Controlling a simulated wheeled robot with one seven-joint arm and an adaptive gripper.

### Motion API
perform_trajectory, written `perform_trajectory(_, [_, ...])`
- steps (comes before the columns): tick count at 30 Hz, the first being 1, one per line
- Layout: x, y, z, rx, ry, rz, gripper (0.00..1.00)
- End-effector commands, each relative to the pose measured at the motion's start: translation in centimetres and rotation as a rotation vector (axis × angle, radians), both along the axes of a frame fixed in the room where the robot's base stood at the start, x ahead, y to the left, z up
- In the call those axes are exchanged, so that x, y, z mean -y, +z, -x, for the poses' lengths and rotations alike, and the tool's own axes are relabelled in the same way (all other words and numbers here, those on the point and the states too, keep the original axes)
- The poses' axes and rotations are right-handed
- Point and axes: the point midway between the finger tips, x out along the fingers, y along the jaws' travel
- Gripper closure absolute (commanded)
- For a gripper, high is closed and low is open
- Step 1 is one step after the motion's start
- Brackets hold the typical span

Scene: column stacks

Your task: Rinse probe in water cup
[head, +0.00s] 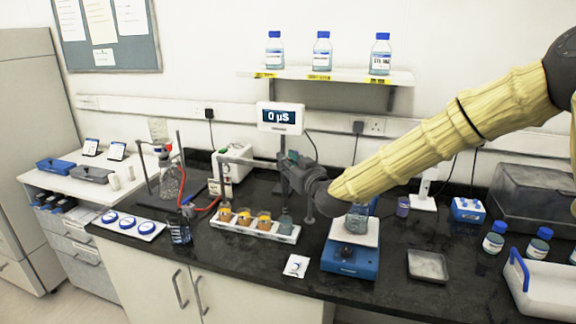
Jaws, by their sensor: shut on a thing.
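My gripper (289,163) is at the centre of the head view, just below the meter display and above the right end of a white cup rack (254,231). It is shut on the probe, which is dark and small here; the fingers and a stand hide much of it. The rack holds several cups in a row. The left ones have orange-brown contents, and the rightmost cup (285,225) looks blue-grey, like water. I cannot tell whether the probe tip is inside that cup or above it. The meter display (280,116) reads 0 µS.
A blue stirrer (349,262) bearing a beaker (357,218) stands right of the rack, partly behind my arm. A dark beaker (180,231) and clamp stands are on the left. A grey tray (428,266) and blue-capped bottles (494,238) are on the right. The front counter edge is mostly clear.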

Motion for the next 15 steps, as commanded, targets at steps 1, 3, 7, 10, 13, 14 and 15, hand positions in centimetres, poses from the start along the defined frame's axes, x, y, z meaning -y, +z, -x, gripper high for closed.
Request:
perform_trajectory(1, [0.08, 0.59, -0.17, 0.008, -0.003, -0.003, 1.00])
perform_trajectory(3, [0.09, 0.63, -0.18, 0.009, -0.003, -0.004, 0.71])
perform_trajectory(7, [0.06, 0.54, -0.16, 0.008, -0.002, -0.003, 0.56])
perform_trajectory(10, [0.01, 0.45, -0.13, 0.007, -0.002, -0.002, 0.56])
perform_trajectory(13, [-0.01, 0.39, -0.11, 0.006, -0.001, -0.002, 0.56])
perform_trajectory(14, [-0.01, 0.38, -0.10, 0.006, -0.001, -0.002, 0.56])
perform_trajectory(15, [0.01, 0.36, -0.06, 0.006, -0.001, -0.002, 0.56])
